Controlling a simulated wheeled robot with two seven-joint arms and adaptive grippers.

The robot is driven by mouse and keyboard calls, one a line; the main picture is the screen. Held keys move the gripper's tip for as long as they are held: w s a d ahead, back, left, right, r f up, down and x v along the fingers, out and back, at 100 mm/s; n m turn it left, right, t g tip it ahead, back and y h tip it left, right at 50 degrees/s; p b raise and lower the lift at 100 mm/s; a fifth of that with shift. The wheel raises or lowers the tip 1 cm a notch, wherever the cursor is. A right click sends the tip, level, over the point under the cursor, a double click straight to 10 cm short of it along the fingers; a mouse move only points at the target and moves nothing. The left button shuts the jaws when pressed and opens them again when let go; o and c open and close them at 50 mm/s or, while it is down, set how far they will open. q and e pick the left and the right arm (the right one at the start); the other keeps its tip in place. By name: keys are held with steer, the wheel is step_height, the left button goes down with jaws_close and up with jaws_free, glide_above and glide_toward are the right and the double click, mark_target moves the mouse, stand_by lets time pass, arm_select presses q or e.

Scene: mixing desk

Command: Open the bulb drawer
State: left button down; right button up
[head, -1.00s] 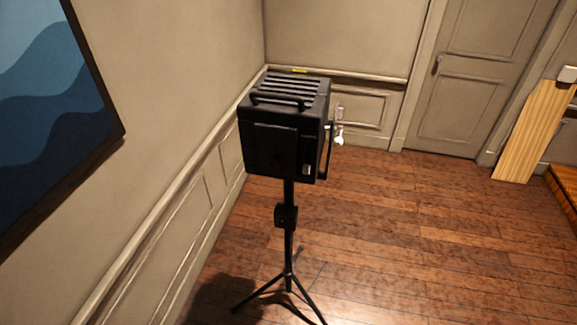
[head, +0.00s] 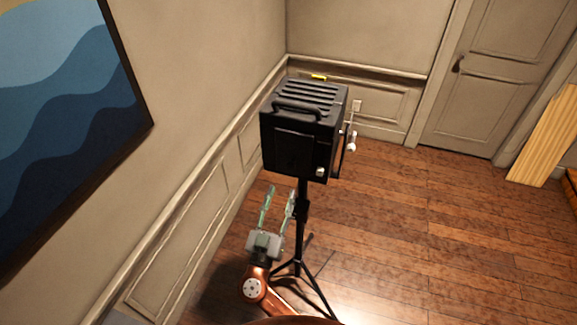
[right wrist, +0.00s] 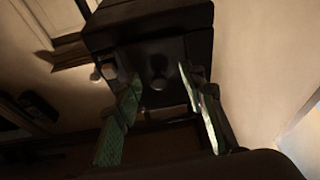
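A black lamp housing (head: 292,150) stands on a thin black tripod. It has a slatted top with a handle, and a raised panel on its near face. I cannot tell for sure which part is the bulb drawer. My right gripper (head: 281,191) is open and empty, its fingers pointing up just below the housing. In the right wrist view the right gripper (right wrist: 161,74) has its two green-padded fingers spread. The dark housing (right wrist: 150,25) fills the view beyond them, with a round knob (right wrist: 158,83) showing between the fingers. My left gripper is not in view.
The tripod stand (head: 302,225) is close to the right of my right gripper. A panelled wall (head: 200,190) with a blue picture (head: 70,110) is on the left. A door (head: 495,75) and leaning wooden boards (head: 545,135) are at the right. The wooden floor between is clear.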

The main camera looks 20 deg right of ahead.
mark_target(289, 167)
steer(key=shift+m+h, duration=0.5)
steer(key=shift+m, duration=0.1)
steer(key=w+d+r+p, duration=0.1)
steer(key=r, duration=0.1)
steer(key=w+d+r+p, duration=0.1)
steer(key=r, duration=0.1)
steer(key=w+d+r+p, duration=0.1)
steer(key=r, duration=0.1)
steer(key=shift+w, duration=0.2)
steer(key=shift+w+d+r+p, duration=0.1)
steer(key=shift+w+d+p, duration=0.3)
steer(key=shift+w, duration=0.1)
steer(key=shift+c, duration=0.4)
jaws_close()
